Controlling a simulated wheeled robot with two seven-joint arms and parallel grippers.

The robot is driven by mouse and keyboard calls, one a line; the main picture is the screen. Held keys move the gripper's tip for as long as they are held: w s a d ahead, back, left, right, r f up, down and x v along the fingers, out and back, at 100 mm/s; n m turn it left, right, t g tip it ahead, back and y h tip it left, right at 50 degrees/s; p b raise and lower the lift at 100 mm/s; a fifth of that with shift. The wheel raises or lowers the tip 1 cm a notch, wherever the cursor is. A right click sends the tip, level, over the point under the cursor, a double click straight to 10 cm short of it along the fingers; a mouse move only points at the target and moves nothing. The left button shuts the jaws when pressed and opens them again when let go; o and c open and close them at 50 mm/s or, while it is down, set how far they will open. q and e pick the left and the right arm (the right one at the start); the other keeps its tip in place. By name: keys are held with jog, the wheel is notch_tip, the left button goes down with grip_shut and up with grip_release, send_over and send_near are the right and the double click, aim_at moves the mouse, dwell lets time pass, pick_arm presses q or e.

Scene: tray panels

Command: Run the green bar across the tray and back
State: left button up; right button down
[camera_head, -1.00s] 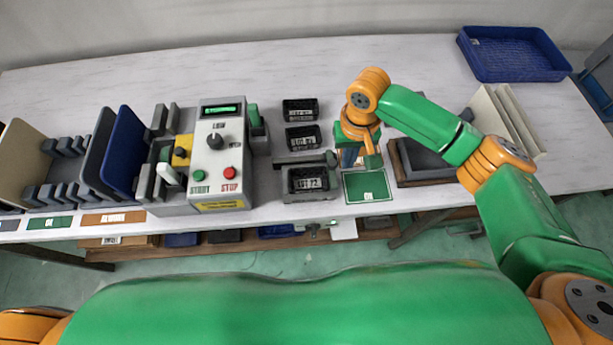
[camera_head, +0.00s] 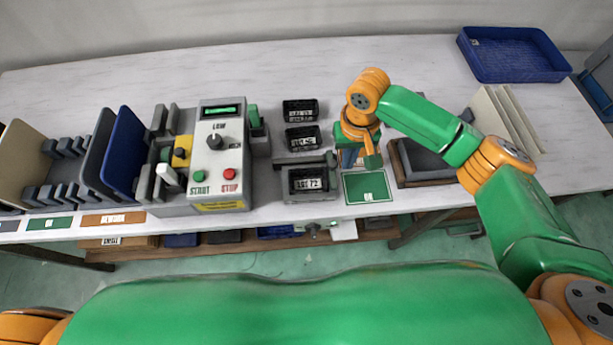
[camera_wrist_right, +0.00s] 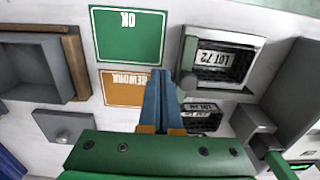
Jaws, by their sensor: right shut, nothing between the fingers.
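The tray (camera_head: 290,192) is a small dark tray labelled LOT 72, left of the green OK card. It also shows at the upper right of the right wrist view (camera_wrist_right: 249,68). The green bar (camera_head: 331,159) shows as a short dark green piece at the right end of a grey rail across the tray's far edge. In the right wrist view the bar (camera_wrist_right: 189,52) stands along the tray's left side. My right gripper (camera_head: 350,160) is shut and empty, right of the bar and apart from it. Its blue fingertips (camera_wrist_right: 159,76) point beside the tray. My left gripper is out of view.
The green OK card (camera_head: 366,187) lies right of the tray. An orange REWORK card (camera_wrist_right: 122,88) shows under the fingers. Two black bins (camera_head: 302,137) stand behind.

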jog(key=shift+a, duration=0.1)
dwell(0.5)
jog(key=shift+a+p, duration=0.35)
jog(key=shift+a, duration=0.95)
jog(key=shift+s+a, duration=0.1)
jog(key=shift+a, duration=2.75)
jog(key=shift+s+a, duration=0.1)
jog(key=shift+a, duration=1.25)
jog(key=shift+a+b, duration=0.65)
jog(key=shift+a, duration=0.35)
